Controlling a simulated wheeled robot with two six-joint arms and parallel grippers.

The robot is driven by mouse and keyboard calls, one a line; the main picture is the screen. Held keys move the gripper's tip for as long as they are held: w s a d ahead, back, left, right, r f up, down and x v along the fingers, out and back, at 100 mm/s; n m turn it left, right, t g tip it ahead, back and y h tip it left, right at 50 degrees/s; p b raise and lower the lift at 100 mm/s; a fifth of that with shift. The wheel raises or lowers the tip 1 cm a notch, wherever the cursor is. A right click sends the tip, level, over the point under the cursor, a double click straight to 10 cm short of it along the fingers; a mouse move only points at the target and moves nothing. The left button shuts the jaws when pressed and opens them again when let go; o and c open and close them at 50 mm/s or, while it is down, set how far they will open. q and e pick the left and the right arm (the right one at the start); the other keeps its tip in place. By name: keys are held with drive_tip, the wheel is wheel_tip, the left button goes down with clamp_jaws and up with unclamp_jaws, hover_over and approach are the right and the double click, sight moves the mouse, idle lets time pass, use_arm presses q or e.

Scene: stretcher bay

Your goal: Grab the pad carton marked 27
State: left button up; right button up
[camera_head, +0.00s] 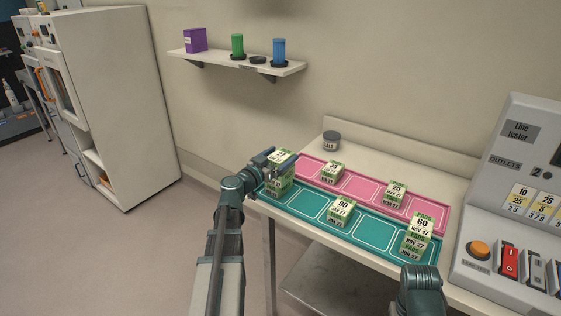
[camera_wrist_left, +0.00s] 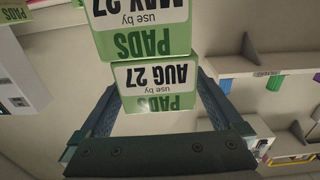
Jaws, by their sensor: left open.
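The carton whose top number looks like 27 (camera_head: 282,155) is white and green. It tops a stack at the left end of the teal mat (camera_head: 308,203). My left gripper (camera_head: 276,163) is open at this top carton and partly hides its number. In the left wrist view, upside down, my left fingers (camera_wrist_left: 158,100) stand on either side of a carton reading "AUG 27" (camera_wrist_left: 155,77), apparently the top one. A carton reading "MAY 27" (camera_wrist_left: 140,25) adjoins it. Finger contact is unclear. My right arm shows at the bottom right, its gripper out of frame.
Other cartons stand on the mats: 35 (camera_head: 332,172) and 25 (camera_head: 396,194) on the pink mat (camera_head: 363,190), 90 (camera_head: 342,211) and a stack topped by 60 (camera_head: 418,230) on the teal one. A grey jar (camera_head: 331,141) stands behind; the line tester (camera_head: 515,185) is at right.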

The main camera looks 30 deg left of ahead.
sight(286, 151)
use_arm(q)
drive_tip(key=w, duration=0.3)
drive_tip(key=shift+w+d, duration=0.1)
drive_tip(key=shift+d, duration=0.05)
drive_tip(key=shift+r, duration=0.1)
drive_tip(key=c, duration=1.5)
use_arm(e)
drive_tip(key=shift+r, duration=0.1)
drive_tip(key=shift+r, duration=0.1)
